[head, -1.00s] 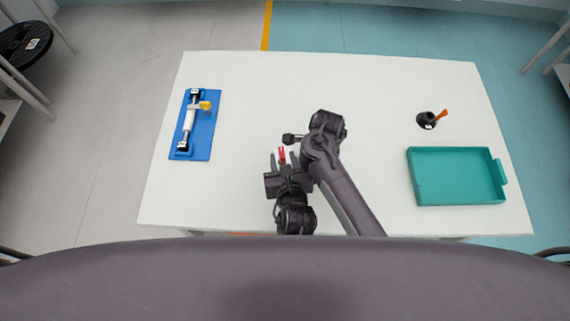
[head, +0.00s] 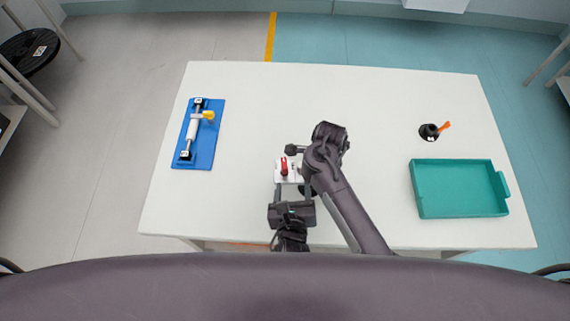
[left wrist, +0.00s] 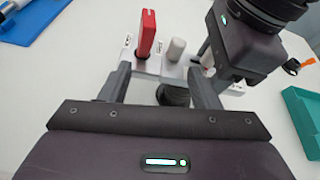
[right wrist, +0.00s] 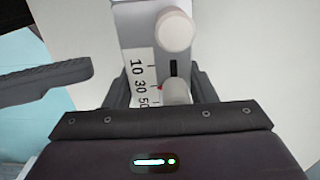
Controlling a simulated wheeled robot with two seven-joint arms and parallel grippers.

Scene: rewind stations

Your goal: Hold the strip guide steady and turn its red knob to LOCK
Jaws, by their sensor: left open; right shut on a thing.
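The strip guide (head: 291,177) is a white plate at the middle front of the table in the head view. Its red knob (head: 284,166) stands up and also shows in the left wrist view (left wrist: 146,33), beside a grey post (left wrist: 176,48). My left gripper (head: 292,190) is open in front of the guide, its fingers apart and empty, clear of the red knob. My right gripper (right wrist: 165,86) is shut on the strip guide, around a pale grey post by a printed scale. In the head view my right arm hides its fingers. The LOCK mark cannot be read.
A blue board (head: 207,149) with a white roller and yellow knob lies at the left. A teal tray (head: 460,216) and a small black holder (head: 428,132) with an orange piece are at the right. The table's middle back is clear.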

